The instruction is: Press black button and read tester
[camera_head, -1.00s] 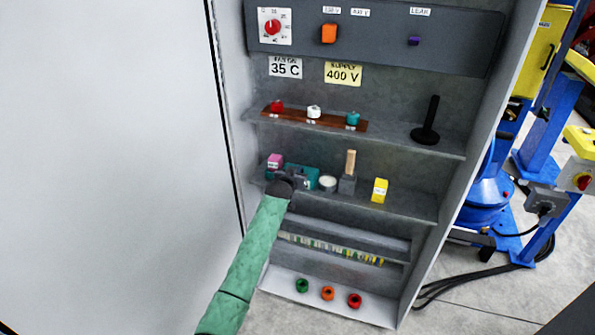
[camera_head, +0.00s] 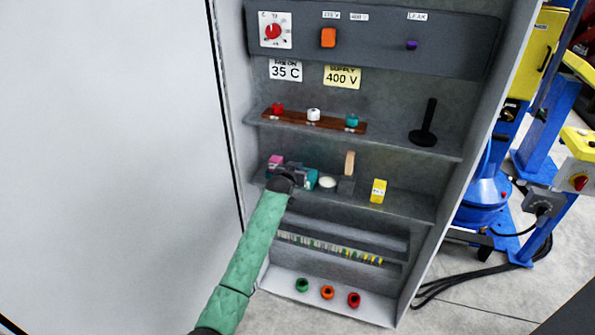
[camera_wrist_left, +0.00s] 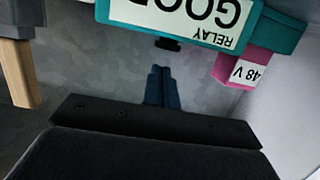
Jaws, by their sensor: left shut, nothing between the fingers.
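The teal tester (camera_head: 312,179) sits on the cabinet's middle shelf, partly hidden by my left gripper (camera_head: 290,175). In the left wrist view the tester (camera_wrist_left: 284,32) appears upside down at the top. Its pale display shows large letters reading GOOD, partly cut off, above the word RELAY. The black button (camera_wrist_left: 168,44) sticks out of the tester's near edge. My left gripper (camera_wrist_left: 162,72) is shut and empty, its fingertips just short of the button in the picture; I cannot tell whether they touch. A pink 48 V block (camera_wrist_left: 240,68) is at the tester's side. My right gripper is not in view.
The same shelf holds a white round item (camera_head: 327,182), a wooden-handled tool (camera_head: 349,165) and a yellow block (camera_head: 378,190). A shelf above carries a rack (camera_head: 333,121) with coloured pieces and a black stand (camera_head: 424,137). The open door (camera_head: 110,150) is at left.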

